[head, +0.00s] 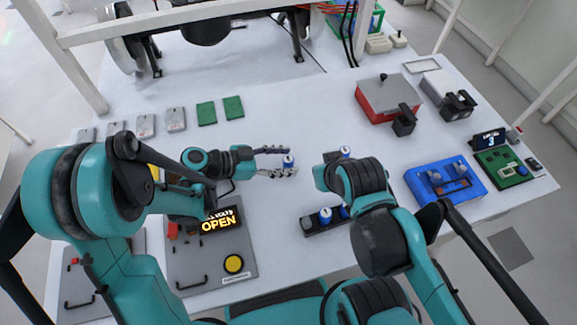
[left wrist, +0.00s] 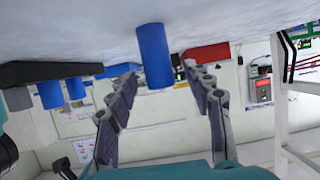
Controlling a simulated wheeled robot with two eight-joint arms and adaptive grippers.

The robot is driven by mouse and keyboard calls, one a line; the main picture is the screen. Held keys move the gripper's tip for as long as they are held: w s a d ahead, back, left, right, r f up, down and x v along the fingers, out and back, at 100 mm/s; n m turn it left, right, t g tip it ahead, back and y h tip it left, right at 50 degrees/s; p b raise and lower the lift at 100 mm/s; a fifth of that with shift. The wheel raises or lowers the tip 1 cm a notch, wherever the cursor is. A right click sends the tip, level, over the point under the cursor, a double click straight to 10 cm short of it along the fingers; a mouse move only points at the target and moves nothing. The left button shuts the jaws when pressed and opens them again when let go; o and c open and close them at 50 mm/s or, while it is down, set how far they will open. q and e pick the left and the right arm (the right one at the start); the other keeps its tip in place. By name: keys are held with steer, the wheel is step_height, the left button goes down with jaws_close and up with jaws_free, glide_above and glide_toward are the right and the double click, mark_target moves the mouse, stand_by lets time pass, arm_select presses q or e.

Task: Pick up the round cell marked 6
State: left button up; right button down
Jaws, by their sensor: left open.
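A round cell with a blue body and pale top (head: 289,161) stands upright on the table. Its number is not readable. My left gripper (head: 280,161) is open, low over the table, with its fingers on either side of the cell near the tips. In the left wrist view the blue cell (left wrist: 153,55) shows between the two spread fingers (left wrist: 165,95), with gaps on both sides. A dark rack (head: 318,231) holds more blue cells (head: 343,212). Another blue cell (head: 345,151) shows beyond my right arm. My right gripper is hidden behind its own arm.
A panel reading OPEN (head: 219,220) with a yellow button (head: 233,264) is at the front left. A red box (head: 388,97), a blue tray (head: 468,186) and a green board (head: 512,178) are on the right. Two green plates (head: 233,107) lie back left. The table behind the cell is clear.

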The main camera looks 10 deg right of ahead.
arm_select(q)
steer(key=shift+d+f, duration=0.25)
steer(key=shift+d, duration=0.4)
jaws_close()
steer(key=shift+r, duration=0.1)
